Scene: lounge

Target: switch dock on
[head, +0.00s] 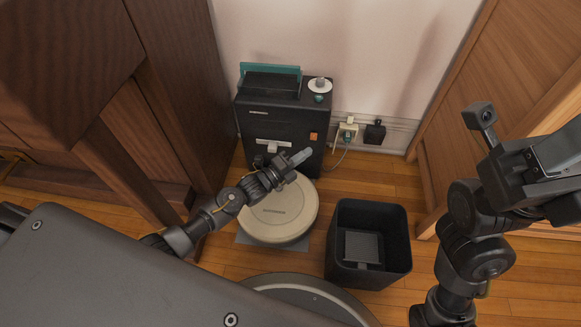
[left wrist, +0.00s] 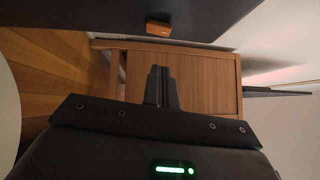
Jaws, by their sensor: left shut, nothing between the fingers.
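The dock (head: 255,125) is a black box standing against the wall in the head view. It has an orange switch (head: 313,137) on the right of its front face. The switch also shows as an orange block in the left wrist view (left wrist: 158,28), at the top on a dark surface. My left gripper (head: 301,156) is shut and empty, close in front of the dock, a little below and left of the switch. Its shut fingers (left wrist: 161,87) appear below the switch in the left wrist view, with a gap between. My right arm is at the right; its fingers are not visible.
A round beige robot vacuum (head: 278,214) lies on the floor before the dock. A black open bin (head: 340,268) stands to its right. A wall socket (head: 347,132) with a cable and a black plug (head: 375,132) are beside the dock. Wooden furniture flanks both sides.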

